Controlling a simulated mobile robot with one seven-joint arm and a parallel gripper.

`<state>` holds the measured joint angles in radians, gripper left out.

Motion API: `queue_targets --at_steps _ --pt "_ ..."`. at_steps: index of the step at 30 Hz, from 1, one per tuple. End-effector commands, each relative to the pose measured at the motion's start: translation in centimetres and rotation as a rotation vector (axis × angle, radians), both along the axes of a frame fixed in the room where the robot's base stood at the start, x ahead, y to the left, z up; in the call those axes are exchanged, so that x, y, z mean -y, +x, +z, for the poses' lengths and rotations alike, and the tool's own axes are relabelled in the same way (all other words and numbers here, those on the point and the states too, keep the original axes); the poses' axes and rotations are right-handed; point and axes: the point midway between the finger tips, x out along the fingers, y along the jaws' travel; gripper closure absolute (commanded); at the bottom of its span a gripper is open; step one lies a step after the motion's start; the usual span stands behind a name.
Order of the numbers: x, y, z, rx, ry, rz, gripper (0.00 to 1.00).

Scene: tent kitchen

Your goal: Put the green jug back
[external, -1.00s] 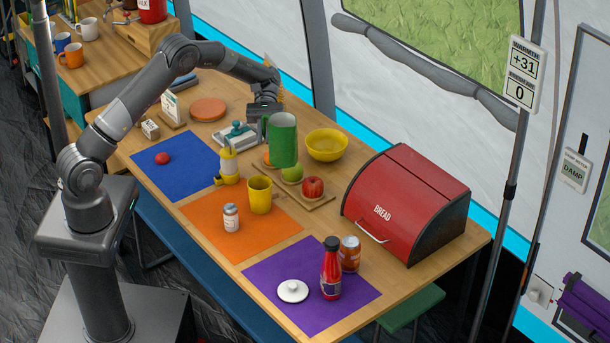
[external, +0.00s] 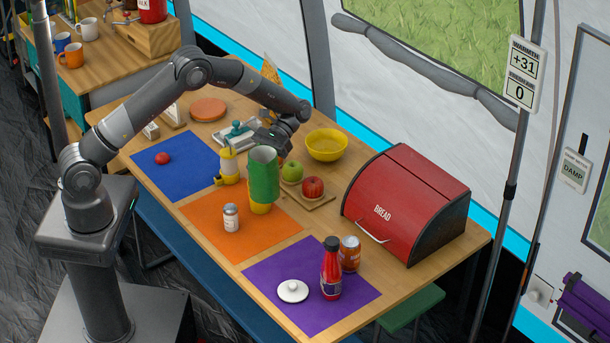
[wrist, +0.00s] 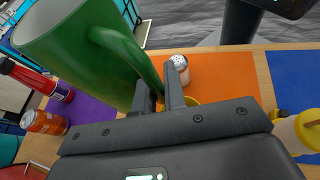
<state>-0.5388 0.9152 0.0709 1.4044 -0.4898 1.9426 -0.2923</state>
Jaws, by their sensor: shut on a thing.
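The green jug (external: 263,174) is upright in my gripper (external: 272,140), held above the table. In the external view it overlaps the yellow cup (external: 260,208) on the orange mat, hiding most of it. In the wrist view the jug (wrist: 95,50) fills the upper left, and my gripper (wrist: 160,98) is shut on its handle. A sliver of yellow cup shows behind the fingers. I cannot tell from these views whether the jug touches the cup.
A shaker (external: 231,217) and a yellow-topped bottle (external: 229,167) stand close by. Apples lie on a board (external: 322,201) to the right. A yellow bowl (external: 326,146), red bread box (external: 400,205), ketchup bottle (external: 331,270) and can (external: 349,254) are farther off. The blue mat (external: 172,182) is mostly clear.

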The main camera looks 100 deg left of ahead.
Motion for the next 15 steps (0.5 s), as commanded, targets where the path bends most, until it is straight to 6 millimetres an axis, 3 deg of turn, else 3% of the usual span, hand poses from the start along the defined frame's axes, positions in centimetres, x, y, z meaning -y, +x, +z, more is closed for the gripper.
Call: queue_targets --at_steps 1,6,15 --pt "1.6 0.0 -0.4 -0.003 -0.001 -0.102 1.00" --pt "5.0 -0.7 -1.3 -0.003 0.000 -0.440 1.00" --pt "9.1 -0.9 -1.6 -0.004 0.002 -1.019 1.00"
